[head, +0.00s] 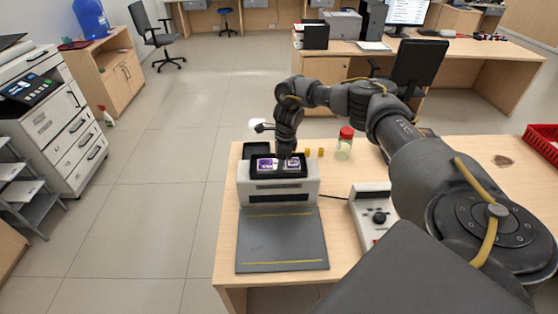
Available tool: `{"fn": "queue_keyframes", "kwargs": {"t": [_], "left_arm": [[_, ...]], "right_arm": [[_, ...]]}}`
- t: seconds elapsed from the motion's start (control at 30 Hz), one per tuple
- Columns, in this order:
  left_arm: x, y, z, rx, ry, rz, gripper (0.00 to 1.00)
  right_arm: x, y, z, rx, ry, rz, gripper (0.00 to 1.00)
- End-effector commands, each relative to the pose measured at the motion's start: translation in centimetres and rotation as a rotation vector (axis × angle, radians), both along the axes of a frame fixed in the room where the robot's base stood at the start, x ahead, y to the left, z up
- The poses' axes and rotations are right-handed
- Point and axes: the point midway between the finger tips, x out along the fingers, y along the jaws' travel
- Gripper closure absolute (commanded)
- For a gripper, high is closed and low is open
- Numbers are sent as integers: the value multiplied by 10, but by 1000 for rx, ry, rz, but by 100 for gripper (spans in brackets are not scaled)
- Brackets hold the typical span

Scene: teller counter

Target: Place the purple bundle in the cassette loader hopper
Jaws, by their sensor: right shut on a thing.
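The cassette loader (308,186) is a light grey machine with a dark open hopper on top, on the wooden counter. The purple bundle (266,163) shows purple and white at the hopper opening, on both sides of my right gripper (284,155). My right gripper points down from above and is shut on the bundle. The fingertips and the bundle's middle are partly hidden, so I cannot tell whether the bundle rests on the hopper floor. My left gripper is not in view.
A dark grey mat (282,240) lies in front of the loader. A grey device with a black knob (379,217) stands to its right. Behind are small yellow items (314,152) and a red-lidded jar (344,145). A red basket (543,142) is at the far right.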

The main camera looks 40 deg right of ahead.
Motion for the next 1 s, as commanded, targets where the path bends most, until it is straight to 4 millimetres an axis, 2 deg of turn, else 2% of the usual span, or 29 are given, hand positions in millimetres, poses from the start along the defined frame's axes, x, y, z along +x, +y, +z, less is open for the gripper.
{"fn": "queue_keyframes", "kwargs": {"t": [0.13,0.17,0.2,0.23,0.47,0.57,0.63,0.77,1.0], "left_arm": [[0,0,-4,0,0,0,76],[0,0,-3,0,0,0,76],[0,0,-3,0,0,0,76],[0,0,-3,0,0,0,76],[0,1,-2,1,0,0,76],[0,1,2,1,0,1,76],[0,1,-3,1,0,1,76],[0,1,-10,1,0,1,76],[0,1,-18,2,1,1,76]], "right_arm": [[0,0,-5,1,-1,0,70],[0,0,-4,1,-1,0,43],[0,0,-3,0,0,0,38],[0,0,-3,0,0,0,37],[0,0,-3,0,0,0,37],[0,0,3,1,-1,0,37],[1,-1,8,1,-4,1,37],[-2,-4,30,1,-6,-1,37],[-6,-10,83,0,-5,-1,37]]}}
